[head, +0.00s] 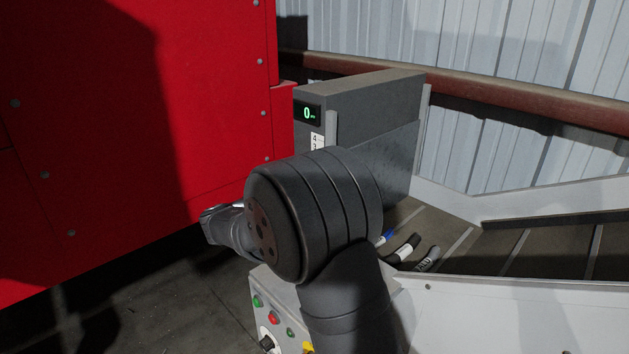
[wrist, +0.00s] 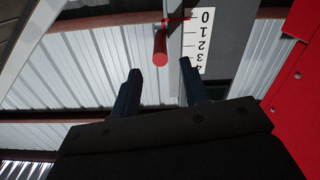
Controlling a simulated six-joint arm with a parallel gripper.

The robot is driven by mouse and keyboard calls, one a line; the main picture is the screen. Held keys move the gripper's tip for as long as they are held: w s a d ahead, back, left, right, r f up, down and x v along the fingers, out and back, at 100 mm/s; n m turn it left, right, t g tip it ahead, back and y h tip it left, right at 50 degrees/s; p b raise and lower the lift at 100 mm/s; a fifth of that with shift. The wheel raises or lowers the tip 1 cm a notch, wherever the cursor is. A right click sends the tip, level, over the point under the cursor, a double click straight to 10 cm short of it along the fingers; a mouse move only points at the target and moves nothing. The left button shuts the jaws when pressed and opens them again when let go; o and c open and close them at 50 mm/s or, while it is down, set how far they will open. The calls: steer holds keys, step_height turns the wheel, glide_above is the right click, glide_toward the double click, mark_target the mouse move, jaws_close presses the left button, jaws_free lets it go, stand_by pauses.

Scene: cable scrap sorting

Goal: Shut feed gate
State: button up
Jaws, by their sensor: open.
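The feed gate's grey housing (head: 385,105) stands across the conveyor in the head view, with a lit display (head: 307,113) reading 0. Part of a white number scale shows below the display; my arm hides what is lower. In the wrist view, the scale (wrist: 198,42) shows 0 to 4. A red handle (wrist: 160,48) sticks out beside it, its bracket near the 0 end. My gripper (wrist: 158,68) is open and empty. Its two dark fingers point toward the handle, whose end shows between the tips; I cannot tell whether they touch.
A large red machine wall (head: 130,130) fills the left. The conveyor (head: 530,245) runs right, with several cable pieces (head: 405,249) lying near the gate. A control box (head: 262,300) with buttons stands below my arm. A rusty rail (head: 510,93) crosses behind.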

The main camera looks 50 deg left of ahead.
steer(key=s, duration=0.8)
steer(key=w, duration=1.7)
steer(key=shift+w+r, duration=0.15)
steer(key=shift+w, duration=0.05)
